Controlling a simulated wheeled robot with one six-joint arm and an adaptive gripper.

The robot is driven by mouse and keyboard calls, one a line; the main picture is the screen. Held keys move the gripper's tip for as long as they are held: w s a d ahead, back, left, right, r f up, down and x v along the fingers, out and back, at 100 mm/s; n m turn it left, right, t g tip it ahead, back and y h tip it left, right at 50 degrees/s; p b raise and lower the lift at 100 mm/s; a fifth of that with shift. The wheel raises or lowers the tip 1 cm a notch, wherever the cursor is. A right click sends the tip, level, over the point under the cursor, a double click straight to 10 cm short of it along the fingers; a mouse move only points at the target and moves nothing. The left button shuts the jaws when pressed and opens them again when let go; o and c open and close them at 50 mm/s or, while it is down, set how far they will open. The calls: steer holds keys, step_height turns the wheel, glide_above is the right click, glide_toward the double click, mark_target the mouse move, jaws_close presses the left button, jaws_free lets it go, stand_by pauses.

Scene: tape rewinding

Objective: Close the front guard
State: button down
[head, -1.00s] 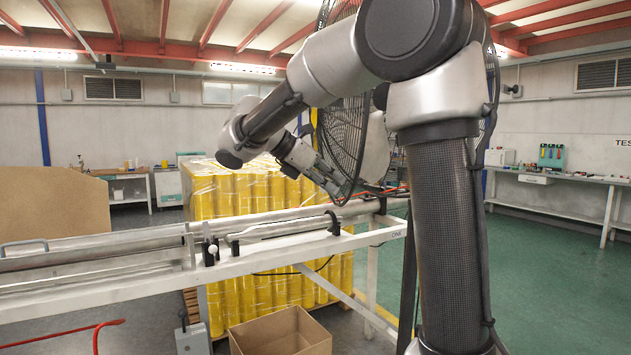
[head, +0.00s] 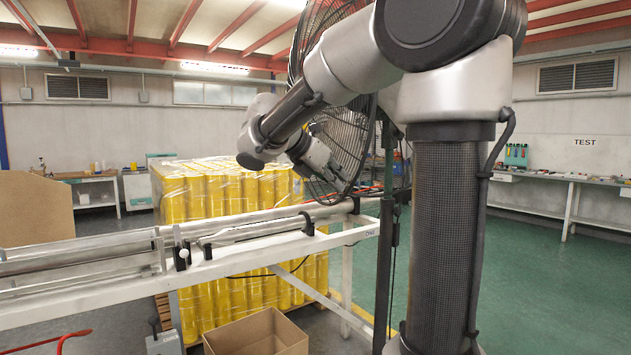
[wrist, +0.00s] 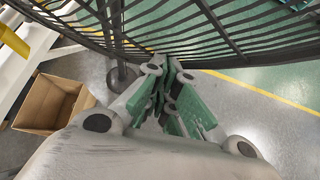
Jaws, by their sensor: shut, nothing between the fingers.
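The long rewinding machine runs across the head view, with a metal roller and a white frame (head: 235,265). A clear panel along its front left (head: 80,268) looks like the front guard; whether it is open or shut is hard to tell. A dark curved piece (head: 307,223) and a white knob (head: 184,252) sit along the front rail. My gripper (head: 340,184) is raised beyond the machine's right end, close to a black fan grille and apart from the guard. In the wrist view my gripper (wrist: 178,95) is shut and empty, pointing at the grille. The guard is not recognisable there.
The large black fan (head: 342,140) stands right by my gripper. An open cardboard box (head: 255,335) lies on the floor below the machine. A wrapped pallet of yellow rolls (head: 215,190) stands behind it. Green floor at the right (head: 545,270) is clear.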

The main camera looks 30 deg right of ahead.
steer(key=s+d+n+t, duration=0.2)
steer(key=d+n, duration=0.1)
steer(key=d, duration=1.9)
steer(key=shift+s+d+t+y, duration=0.2)
steer(key=shift+s+t+y, duration=0.05)
steer(key=shift+t+y, duration=0.05)
